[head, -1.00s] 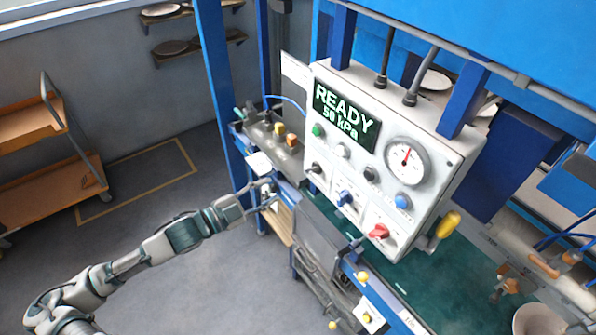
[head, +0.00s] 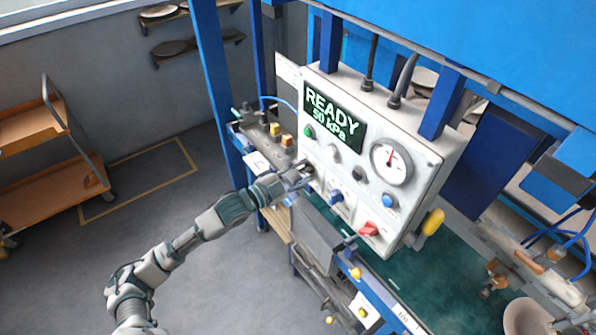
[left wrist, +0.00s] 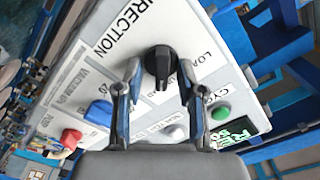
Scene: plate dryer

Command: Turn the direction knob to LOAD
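The black direction knob (left wrist: 160,62) sits on the white panel (left wrist: 195,28) in the left wrist view, below the word DIRECTION and beside a LOAD label. Its other label is partly covered, and I cannot tell its exact setting. My left gripper (left wrist: 158,70) is open, with one finger on either side of the knob. I cannot tell whether the fingers touch it. In the head view my left gripper (head: 303,174) is at the left edge of the control panel (head: 425,168) and largely hides the knob. My right gripper is not in view.
A blue knob (head: 336,196) and a red knob (head: 369,229) are lower on the panel. Blue posts (head: 215,90) stand left of the panel.

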